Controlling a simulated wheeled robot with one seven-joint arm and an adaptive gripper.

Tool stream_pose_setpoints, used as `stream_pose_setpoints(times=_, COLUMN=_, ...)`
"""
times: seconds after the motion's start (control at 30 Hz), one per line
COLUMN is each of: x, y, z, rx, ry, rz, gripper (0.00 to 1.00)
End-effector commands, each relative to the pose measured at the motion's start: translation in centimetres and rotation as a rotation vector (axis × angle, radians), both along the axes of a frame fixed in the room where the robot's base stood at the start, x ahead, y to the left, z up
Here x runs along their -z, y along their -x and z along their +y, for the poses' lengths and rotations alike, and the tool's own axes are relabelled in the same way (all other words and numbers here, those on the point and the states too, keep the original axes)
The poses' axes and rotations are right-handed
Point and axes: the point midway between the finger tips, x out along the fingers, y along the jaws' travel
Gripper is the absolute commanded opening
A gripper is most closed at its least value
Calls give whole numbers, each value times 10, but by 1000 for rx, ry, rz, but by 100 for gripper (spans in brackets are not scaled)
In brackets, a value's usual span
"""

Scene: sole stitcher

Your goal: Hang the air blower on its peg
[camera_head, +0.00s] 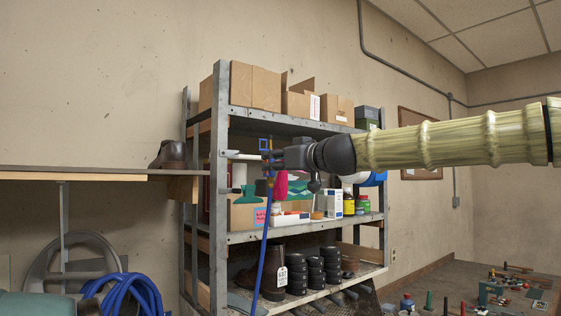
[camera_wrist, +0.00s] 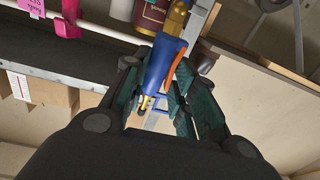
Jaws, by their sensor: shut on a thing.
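The air blower (camera_wrist: 164,62) is blue with an orange lever and a brass fitting. My gripper (camera_wrist: 155,85) is shut around its blue body in the wrist view, with a dark finger on each side. In the head view my gripper (camera_head: 276,160) is in front of the shelf rack, and the blower (camera_head: 265,145) shows as small blue parts at its left. A blue hose (camera_head: 264,250) hangs from the blower. A pale horizontal rod (camera_head: 240,155) sticks out near the rack's left front post. I cannot tell which part is the blower's peg.
The metal shelf rack (camera_head: 222,120) holds cardboard boxes (camera_head: 266,88), bottles and black rolls (camera_head: 297,276). A pink item (camera_head: 281,184) hangs close below my gripper. A wall shelf (camera_head: 80,173) with a brown shoe (camera_head: 171,154) is at the left.

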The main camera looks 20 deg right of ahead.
Motion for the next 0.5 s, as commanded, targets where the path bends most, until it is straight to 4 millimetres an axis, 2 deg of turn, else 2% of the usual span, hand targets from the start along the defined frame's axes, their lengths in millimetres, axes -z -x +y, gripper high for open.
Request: stream_pose_setpoints(times=0.5, x=5, y=-43, z=14, rx=5, ry=-1, rz=-1, gripper=0)
